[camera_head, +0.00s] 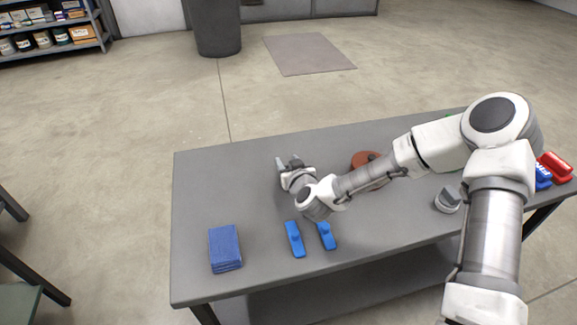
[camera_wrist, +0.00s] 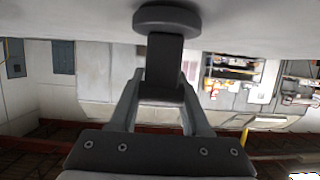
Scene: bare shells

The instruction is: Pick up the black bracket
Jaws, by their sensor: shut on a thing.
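A dark, nearly black piece, which I take as the black bracket (camera_wrist: 164,62), shows in the wrist view as an upright post with a rounded, wider end at the top of the picture. My gripper (camera_wrist: 162,92) has its two fingers on either side of the post and is shut on it. In the head view my gripper (camera_head: 288,164) is low over the left half of the table. The bracket is mostly hidden there by my wrist. Whether it touches the table is hard to tell.
The grey table (camera_head: 215,185) also holds a blue cloth stack (camera_head: 225,248), two blue pieces (camera_head: 294,239) (camera_head: 327,236), a reddish-brown round thing (camera_head: 368,160) behind my forearm, a grey knobbed disc (camera_head: 447,201), and red (camera_head: 555,167) and blue items at right. The table's back left is clear.

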